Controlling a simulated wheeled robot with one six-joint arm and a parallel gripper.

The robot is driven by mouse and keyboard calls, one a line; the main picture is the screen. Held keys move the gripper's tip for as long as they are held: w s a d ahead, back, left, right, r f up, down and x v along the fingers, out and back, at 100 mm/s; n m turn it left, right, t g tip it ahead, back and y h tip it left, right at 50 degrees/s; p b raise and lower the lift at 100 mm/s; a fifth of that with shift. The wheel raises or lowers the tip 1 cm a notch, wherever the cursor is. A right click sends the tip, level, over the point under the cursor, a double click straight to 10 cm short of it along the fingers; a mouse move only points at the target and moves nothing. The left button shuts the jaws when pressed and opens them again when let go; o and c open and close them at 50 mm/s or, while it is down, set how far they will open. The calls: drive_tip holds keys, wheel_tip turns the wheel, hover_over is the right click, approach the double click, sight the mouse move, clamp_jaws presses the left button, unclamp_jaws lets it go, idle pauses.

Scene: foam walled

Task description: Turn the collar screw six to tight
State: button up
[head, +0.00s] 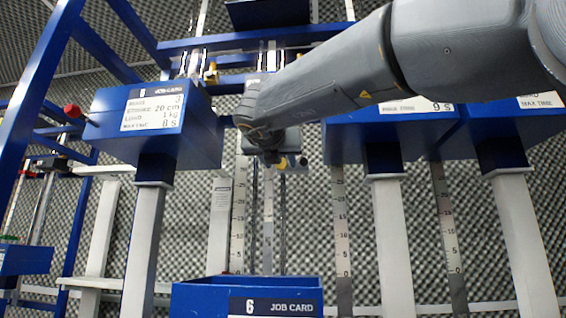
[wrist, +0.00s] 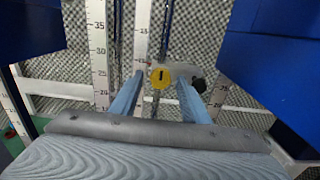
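The yellow collar screw (wrist: 160,76), a round knob with a dark slot mark, faces me in the wrist view, in front of a pale collar on the rods. My gripper (wrist: 159,84) has its two blue fingers apart, one on each side of the yellow screw in the picture. I cannot tell whether the fingers touch it. A black knob (wrist: 198,85) shows just right of the right fingertip. In the head view my wrist hides most of the collar, and a small yellow part (head: 283,163) shows below it.
A blue box labelled 6 JOB CARD (head: 190,297) stands low in front. Blue boxes on white posts flank the arm at left (head: 205,135) and right (head: 350,145). Upright rulers (head: 238,225) stand behind. Dark foam walls close the back.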

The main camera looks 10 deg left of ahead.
drive_tip(key=shift+s, duration=0.15)
drive_tip(key=s+b, duration=0.1)
drive_tip(key=s, duration=0.6)
drive_tip(key=shift+s+d, duration=0.2)
drive_tip(key=shift+s, duration=0.1)
idle(0.4)
